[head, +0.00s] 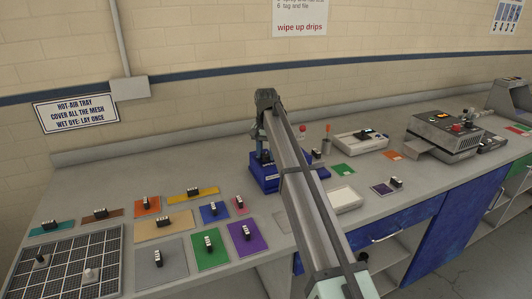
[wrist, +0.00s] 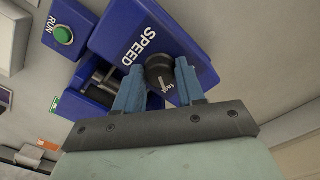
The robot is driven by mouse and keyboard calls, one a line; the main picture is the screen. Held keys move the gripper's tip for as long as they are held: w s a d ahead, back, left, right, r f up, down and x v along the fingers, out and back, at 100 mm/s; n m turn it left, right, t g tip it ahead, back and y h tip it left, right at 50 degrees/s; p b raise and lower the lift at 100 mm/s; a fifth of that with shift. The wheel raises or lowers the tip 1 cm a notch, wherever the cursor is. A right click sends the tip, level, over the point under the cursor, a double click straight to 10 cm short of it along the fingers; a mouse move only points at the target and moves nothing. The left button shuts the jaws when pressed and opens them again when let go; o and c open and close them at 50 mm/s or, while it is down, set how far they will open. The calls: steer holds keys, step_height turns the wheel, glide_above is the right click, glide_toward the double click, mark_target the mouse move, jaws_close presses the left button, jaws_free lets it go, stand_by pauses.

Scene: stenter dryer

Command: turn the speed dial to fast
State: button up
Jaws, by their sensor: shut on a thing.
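The black speed dial (wrist: 160,72) sits on a blue panel (wrist: 125,32) marked SPEED in the wrist view. In the head view the blue machine (head: 264,181) stands on the bench, partly behind my arm.
A green RUN button (wrist: 63,35) sits on a blue box beside the panel. Several coloured swatches with black-handled pieces lie to the left, near a mesh tray (head: 68,238). A white tray (head: 343,198) and a grey machine (head: 447,133) stand to the right.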

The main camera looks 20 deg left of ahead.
mark_target(266, 154)
stand_by(0.4)
steer(key=o, duration=1)
steer(key=shift+o, duration=0.2)
step_height(266, 154, up, 14)
steer(key=shift+f, duration=0.15)
stand_by(0.3)
